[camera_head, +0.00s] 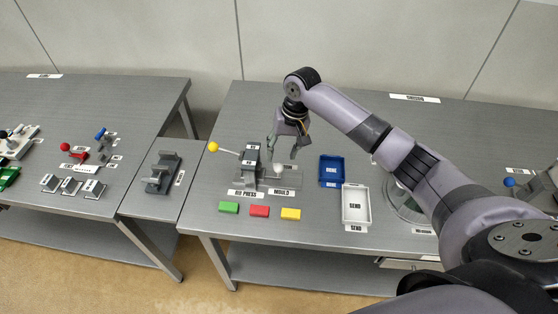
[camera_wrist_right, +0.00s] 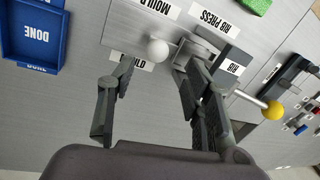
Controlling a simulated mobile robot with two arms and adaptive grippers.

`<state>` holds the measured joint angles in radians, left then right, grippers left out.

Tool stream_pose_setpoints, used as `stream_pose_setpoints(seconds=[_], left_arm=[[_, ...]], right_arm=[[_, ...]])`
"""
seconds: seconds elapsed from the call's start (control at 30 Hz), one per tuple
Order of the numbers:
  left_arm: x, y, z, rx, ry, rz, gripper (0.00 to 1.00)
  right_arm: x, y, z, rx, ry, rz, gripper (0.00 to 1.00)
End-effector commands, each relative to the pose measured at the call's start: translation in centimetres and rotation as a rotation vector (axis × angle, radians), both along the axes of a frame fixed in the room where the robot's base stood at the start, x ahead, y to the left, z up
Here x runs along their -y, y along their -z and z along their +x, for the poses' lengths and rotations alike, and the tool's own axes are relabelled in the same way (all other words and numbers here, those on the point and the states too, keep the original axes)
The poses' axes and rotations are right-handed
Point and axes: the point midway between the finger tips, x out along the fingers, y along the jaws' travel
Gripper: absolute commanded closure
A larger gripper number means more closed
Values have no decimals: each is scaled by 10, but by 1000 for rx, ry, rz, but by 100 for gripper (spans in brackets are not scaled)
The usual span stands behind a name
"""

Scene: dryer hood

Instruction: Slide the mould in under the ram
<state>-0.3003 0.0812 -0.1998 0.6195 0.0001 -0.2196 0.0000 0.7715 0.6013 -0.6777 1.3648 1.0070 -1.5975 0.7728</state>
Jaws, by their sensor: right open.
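The rib press (camera_head: 250,165) is a small grey upright device with a lever ending in a yellow ball (camera_head: 213,147). The mould (camera_head: 284,182) is a low grey piece with a white knob (camera_head: 277,169), just right of the press. In the wrist view the white knob (camera_wrist_right: 158,49) stands beyond the fingertips, beside the press (camera_wrist_right: 232,68). My right gripper (camera_head: 283,150) is open and empty, with its fingers apart near the knob and not closed on it. In the wrist view the gripper (camera_wrist_right: 155,82) partly covers the press. My left gripper is not in view.
Green (camera_head: 229,208), red (camera_head: 259,211) and yellow (camera_head: 290,214) blocks lie along the front edge. A blue DONE tray (camera_head: 331,183) and a white SEND tray (camera_head: 356,218) stand to the right. Another table (camera_head: 100,100) with fixtures is at the left.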

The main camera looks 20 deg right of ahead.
Motion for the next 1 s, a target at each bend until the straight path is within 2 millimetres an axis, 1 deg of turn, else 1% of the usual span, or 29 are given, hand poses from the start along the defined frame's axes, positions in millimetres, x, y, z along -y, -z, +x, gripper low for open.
stream_pose_setpoints(seconds=[0.03, 0.1, 0.2, 0.33, 0.5, 0.87, 0.93, 1.0], left_arm=[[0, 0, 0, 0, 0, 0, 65], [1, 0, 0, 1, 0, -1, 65], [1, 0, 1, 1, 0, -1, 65], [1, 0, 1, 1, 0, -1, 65], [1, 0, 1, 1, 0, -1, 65], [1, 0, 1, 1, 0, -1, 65], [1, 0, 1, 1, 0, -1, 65], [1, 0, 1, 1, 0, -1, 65]], right_arm=[[2, -12, 0, 4, -1, 1, 54], [4, -26, -1, 3, -1, 2, 54], [7, -41, -2, 3, 0, 1, 54], [9, -53, -3, 1, -1, 1, 54], [10, -58, -4, 0, -1, 1, 54], [10, -58, -4, 0, -1, 1, 54], [9, -57, -5, -1, -3, 1, 54], [5, -51, -8, 1, -19, 0, 54]])
